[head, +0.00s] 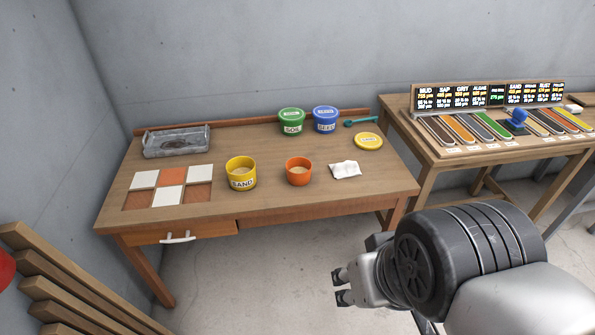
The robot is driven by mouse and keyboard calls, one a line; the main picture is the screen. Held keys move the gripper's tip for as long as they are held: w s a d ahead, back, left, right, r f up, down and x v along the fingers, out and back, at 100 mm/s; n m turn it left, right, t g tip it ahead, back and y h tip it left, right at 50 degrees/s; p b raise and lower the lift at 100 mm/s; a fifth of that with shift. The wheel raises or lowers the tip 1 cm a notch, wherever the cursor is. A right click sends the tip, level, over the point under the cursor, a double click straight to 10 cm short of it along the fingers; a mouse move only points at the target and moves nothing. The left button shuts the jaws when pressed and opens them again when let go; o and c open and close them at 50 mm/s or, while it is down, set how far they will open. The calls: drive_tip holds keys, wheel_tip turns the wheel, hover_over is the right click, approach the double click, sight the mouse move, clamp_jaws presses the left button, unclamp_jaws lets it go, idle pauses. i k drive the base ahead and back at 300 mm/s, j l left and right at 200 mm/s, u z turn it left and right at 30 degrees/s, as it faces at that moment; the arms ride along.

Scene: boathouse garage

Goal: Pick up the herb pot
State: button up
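A small orange pot (299,172) stands upright on the wooden table, right of the middle, with a tan filling and no visible plant. It carries no readable label, so I cannot tell for sure that it is the herb pot. My gripper (341,287) is in front of the table at the lower right, well apart from the pot. Its two fingertips are apart with nothing between them.
On the table (300,205) stand a yellow sand tub (241,174), a green tub (291,122), a blue tub (325,120), a grey tray (176,141), a yellow lid (368,141) and a white cloth (345,170). A second table (440,166) stands right.

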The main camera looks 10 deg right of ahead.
sight(299, 169)
drive_tip(key=j+z, duration=0.1)
drive_tip(key=z, duration=0.25)
drive_tip(key=i+j+z, duration=0.1)
drive_tip(key=z, duration=0.25)
drive_tip(key=i+j+z, duration=0.1)
drive_tip(key=j, duration=0.4)
drive_tip(key=i+j+z, duration=0.15)
drive_tip(key=j, duration=0.4)
drive_tip(key=i+j+z, duration=0.1)
drive_tip(key=j, duration=0.45)
drive_tip(key=i+j+z, duration=0.15)
drive_tip(key=j, duration=0.4)
